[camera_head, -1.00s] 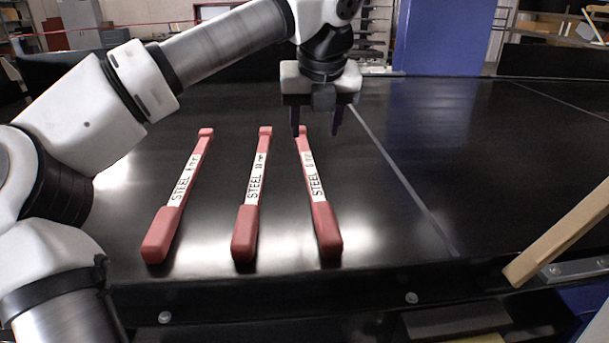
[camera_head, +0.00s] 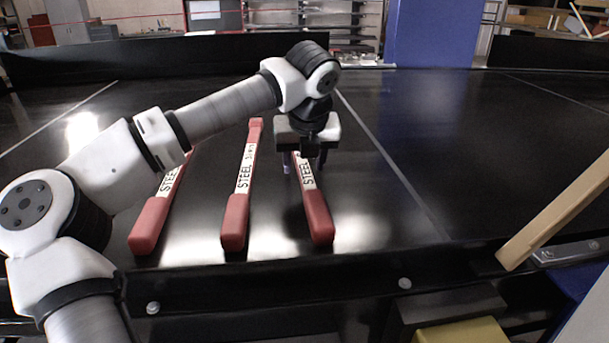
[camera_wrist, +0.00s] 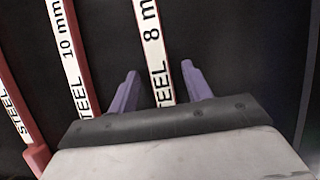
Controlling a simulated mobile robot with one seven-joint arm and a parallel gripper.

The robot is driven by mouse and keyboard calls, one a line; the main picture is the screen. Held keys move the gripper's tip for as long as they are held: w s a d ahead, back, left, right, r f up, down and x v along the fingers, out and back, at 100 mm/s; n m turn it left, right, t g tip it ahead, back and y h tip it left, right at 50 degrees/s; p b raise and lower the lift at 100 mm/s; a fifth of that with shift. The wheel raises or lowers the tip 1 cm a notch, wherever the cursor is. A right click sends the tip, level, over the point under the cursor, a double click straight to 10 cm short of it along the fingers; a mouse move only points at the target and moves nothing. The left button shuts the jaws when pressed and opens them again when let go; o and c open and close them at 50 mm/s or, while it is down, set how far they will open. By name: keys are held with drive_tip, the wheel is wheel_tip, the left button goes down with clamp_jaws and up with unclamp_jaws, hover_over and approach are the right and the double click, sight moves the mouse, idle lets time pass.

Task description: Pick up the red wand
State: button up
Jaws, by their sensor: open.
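Three red wands with white "STEEL" labels lie on the black conveyor belt: a left wand (camera_head: 153,220), a middle wand (camera_head: 237,205) and a right wand (camera_head: 318,216). My gripper (camera_head: 304,170) is open, pointing down over the label part of the right wand. In the wrist view, the right wand's label (camera_wrist: 154,50) reads "8 mm" and lies between the two purple fingers (camera_wrist: 160,88), with a gap on each side. The middle wand (camera_wrist: 68,50) reads "10 mm" and lies left of the fingers. My arm covers the left wand's upper end.
The belt (camera_head: 430,150) is clear to the right of the wands. A black front rail (camera_head: 250,293) runs along the near edge. A wooden bar (camera_head: 555,210) slants at the right, and a blue pillar (camera_head: 432,30) stands behind the belt.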

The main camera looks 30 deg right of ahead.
sight(304, 168)
clamp_jaws()
idle(0.3)
wheel_tip(304, 168, up, 10)
drive_tip(key=b, duration=0.2)
idle(0.3)
drive_tip(key=shift+s, duration=0.1)
